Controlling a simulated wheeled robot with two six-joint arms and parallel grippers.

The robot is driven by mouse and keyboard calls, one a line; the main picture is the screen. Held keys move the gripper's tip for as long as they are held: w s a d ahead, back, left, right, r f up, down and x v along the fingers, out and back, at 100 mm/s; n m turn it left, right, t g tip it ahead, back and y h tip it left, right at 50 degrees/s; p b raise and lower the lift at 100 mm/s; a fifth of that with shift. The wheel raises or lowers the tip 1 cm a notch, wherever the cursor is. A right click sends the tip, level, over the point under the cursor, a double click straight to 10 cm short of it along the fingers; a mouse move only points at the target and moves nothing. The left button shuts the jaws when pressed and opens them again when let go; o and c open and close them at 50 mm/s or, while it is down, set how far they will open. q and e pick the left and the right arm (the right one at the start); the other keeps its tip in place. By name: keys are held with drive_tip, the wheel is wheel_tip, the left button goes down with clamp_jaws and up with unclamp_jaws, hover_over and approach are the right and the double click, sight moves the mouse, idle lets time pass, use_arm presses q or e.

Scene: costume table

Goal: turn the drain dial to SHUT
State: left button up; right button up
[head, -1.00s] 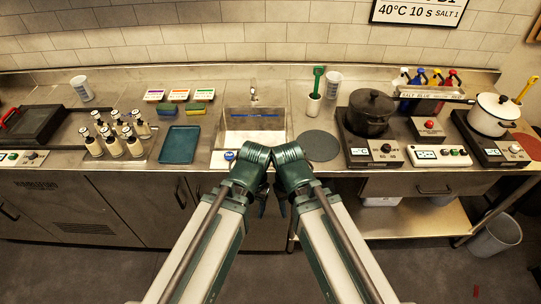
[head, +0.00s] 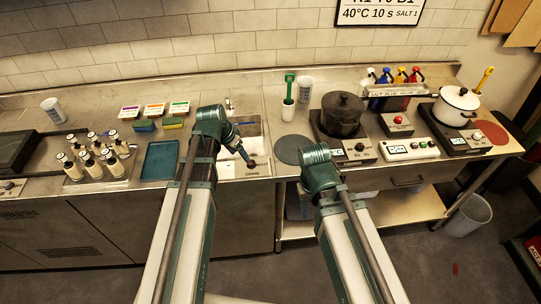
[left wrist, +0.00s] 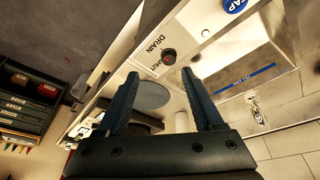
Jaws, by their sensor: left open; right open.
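The drain dial (left wrist: 169,56) is a small dark round knob with a reddish middle, on a pale panel lettered DRAIN, with a smaller word beside it. Which way it points is too small to tell. In the head view the dial (head: 252,164) sits at the sink's front edge. My left gripper (head: 246,157) is just above it, angled down. In the left wrist view my left gripper (left wrist: 160,74) is open and empty, with the dial ahead between the fingertip directions, apart from them.
The sink (head: 248,131) lies behind the dial. A teal tray (head: 160,160) lies to the left, and a grey round mat (head: 293,149) to the right. A black pot (head: 342,114) stands on a hotplate further right.

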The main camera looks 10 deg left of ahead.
sight(251, 162)
use_arm(q)
drive_tip(key=shift+w+a+r+t, duration=0.15)
drive_tip(key=shift+w+a+r, duration=0.1)
drive_tip(key=shift+w, duration=0.35)
drive_tip(key=shift+w+a+r+t, duration=0.1)
drive_tip(key=shift+w+r+t, duration=0.1)
drive_tip(key=shift+w, duration=0.35)
use_arm(e)
drive_tip(key=shift+s+d+r, duration=0.1)
drive_tip(key=shift+d+r, duration=0.15)
drive_tip(key=shift+d, duration=0.4)
use_arm(q)
drive_tip(key=shift+f, duration=0.1)
use_arm(e)
drive_tip(key=shift+f, duration=0.1)
use_arm(q)
drive_tip(key=b+x, duration=1.2)
drive_tip(key=x, duration=0.1)
drive_tip(key=shift+d+f+b, duration=0.2)
drive_tip(key=shift+f+b, duration=0.1)
drive_tip(key=shift+b, duration=0.05)
use_arm(e)
wheel_tip(251, 162, down, 13)
drive_tip(key=shift+r, duration=0.2)
use_arm(q)
drive_tip(key=shift+r, duration=0.1)
clamp_jaws()
